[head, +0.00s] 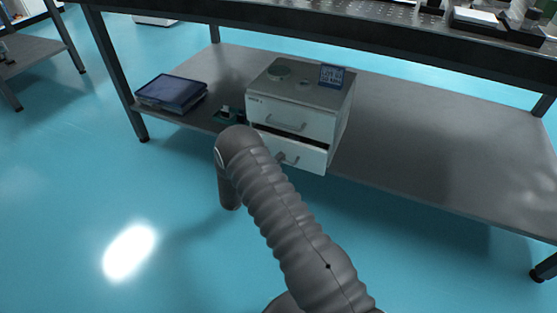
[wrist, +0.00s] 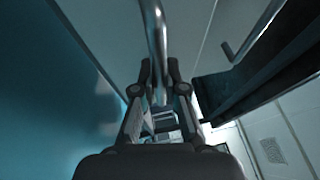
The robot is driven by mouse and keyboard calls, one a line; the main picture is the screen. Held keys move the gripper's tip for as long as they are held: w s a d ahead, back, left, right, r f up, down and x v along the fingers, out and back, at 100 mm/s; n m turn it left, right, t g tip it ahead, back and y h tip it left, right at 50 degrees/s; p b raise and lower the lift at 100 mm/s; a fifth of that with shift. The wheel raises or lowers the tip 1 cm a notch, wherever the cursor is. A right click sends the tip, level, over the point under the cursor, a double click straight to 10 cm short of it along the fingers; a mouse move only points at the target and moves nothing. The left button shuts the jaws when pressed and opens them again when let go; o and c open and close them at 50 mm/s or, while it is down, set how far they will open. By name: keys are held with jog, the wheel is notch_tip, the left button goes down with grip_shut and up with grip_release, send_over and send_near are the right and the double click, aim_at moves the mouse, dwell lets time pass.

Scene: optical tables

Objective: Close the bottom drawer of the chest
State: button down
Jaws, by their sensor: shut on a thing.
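The chest (head: 305,92) is a small white and grey cabinet on the lower shelf of a table. Its bottom drawer (head: 312,160) stands partly out, with a dark gap above its front. The top drawer (head: 300,119) looks shut. My gripper (wrist: 159,72) is shut on the bottom drawer's handle (wrist: 155,28), a metal bar that runs up between the fingertips in the wrist view. In the head view that handle (head: 291,160) shows just right of my arm, which hides most of the gripper. The top drawer's handle (wrist: 248,40) is at right in the wrist view.
A dark blue flat case (head: 172,91) lies on the shelf (head: 420,145) left of the chest. A small green item (head: 227,116) is close to the chest's left side. A blue sign (head: 332,76) stands on the chest. The shelf right of it is bare.

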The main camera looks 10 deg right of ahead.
jog(key=w+d+b, duration=0.2)
jog(key=w, duration=0.1)
jog(key=shift+w+d+f, duration=0.1)
jog(key=shift+w+d, duration=0.2)
jog(key=c, duration=1.2)
grip_release()
jog(key=shift+w+d, duration=0.1)
jog(key=shift+d, duration=0.05)
jog(key=a, duration=0.1)
send_near(283, 151)
jog(key=shift+s+a+f, duration=0.3)
jog(key=shift+a+f, duration=0.3)
jog(key=shift+a, duration=0.1)
